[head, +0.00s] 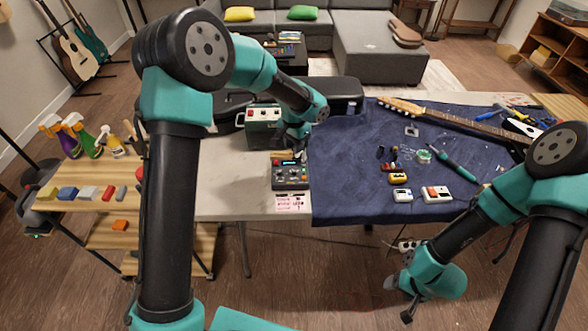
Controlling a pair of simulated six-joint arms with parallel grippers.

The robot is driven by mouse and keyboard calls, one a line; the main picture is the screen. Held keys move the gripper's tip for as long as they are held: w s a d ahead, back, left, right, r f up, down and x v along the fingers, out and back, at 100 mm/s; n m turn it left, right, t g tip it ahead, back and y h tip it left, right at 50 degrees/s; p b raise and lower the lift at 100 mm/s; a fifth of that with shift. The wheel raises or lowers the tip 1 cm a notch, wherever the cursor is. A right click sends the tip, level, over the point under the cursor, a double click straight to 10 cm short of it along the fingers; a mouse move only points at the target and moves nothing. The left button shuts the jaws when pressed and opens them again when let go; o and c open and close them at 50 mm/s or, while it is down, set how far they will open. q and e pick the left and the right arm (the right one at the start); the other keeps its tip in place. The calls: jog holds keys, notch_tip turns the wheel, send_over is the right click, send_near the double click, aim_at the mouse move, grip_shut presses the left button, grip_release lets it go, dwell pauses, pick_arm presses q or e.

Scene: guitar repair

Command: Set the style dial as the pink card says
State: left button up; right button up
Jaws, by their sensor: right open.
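A dark pedal unit (290,176) with knobs and a small lit green display sits on the white part of the table. The pink card (289,203) lies at its front edge; its print is too small to read. The style dial cannot be told apart from the other knobs. My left gripper (293,153) is at the back edge of the unit, pointing down; its fingers are too small and partly hidden to judge, and contact is unclear. My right gripper (397,300) is open and empty, low in front of the table.
A blue cloth (345,180) to the right carries a guitar neck (455,118), small pedals (436,194) and tools. A wooden shelf (65,205) with spray bottles is at left. The white tabletop left of the unit is clear.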

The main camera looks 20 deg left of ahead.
aim_at(294, 171)
pick_arm(q)
notch_tip(294, 171, down, 12)
jog(key=shift+r, duration=0.1)
dwell(0.4)
grip_shut()
